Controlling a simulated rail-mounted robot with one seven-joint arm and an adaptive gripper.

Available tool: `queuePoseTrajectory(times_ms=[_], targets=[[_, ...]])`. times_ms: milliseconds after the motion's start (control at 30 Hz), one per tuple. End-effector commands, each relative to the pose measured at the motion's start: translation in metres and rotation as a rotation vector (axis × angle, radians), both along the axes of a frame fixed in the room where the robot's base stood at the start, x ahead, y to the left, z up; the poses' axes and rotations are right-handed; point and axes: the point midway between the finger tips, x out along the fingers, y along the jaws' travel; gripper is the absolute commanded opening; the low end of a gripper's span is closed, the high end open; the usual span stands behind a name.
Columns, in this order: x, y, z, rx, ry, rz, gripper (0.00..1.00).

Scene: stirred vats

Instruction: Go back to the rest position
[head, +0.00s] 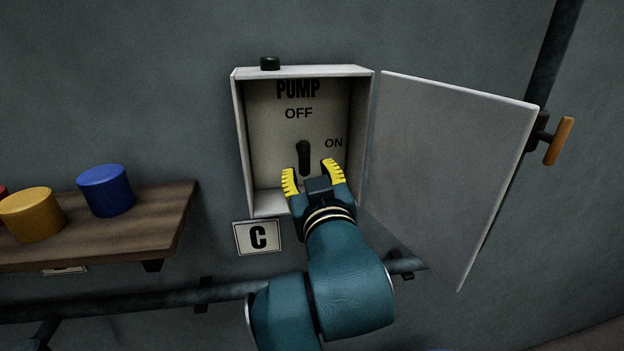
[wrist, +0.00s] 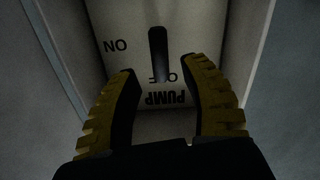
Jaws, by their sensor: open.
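My gripper (head: 311,172), with yellow ribbed fingers, is open and empty at the mouth of the pump box (head: 241,140). The box is a pale wall cabinet marked PUMP, with OFF at the top and ON at the right. Its dark switch lever (head: 304,157) stands upright, pointing toward OFF. In the head view the lever is just above and between the fingertips. In the wrist view the lever (wrist: 158,55) appears beyond the open fingers (wrist: 165,72), with a gap around it. The lever's lower end is close to the gripper in the head view.
The box door (head: 450,160) hangs wide open at the right. A wooden shelf (head: 150,225) at the left holds a blue cylinder (head: 106,191) and a yellow one (head: 33,214). A pipe (head: 120,303) runs along the wall below.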

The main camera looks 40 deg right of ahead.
Motion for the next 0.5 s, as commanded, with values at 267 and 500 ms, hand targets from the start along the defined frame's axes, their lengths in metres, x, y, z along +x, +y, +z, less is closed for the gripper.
queuePoseTrajectory(times_ms=[267,500], targets=[[-0.022,0.014,0.0,0.0,0.001,0.0,0.45],[-0.021,0.014,0.0,-0.001,0.001,0.0,0.45]])
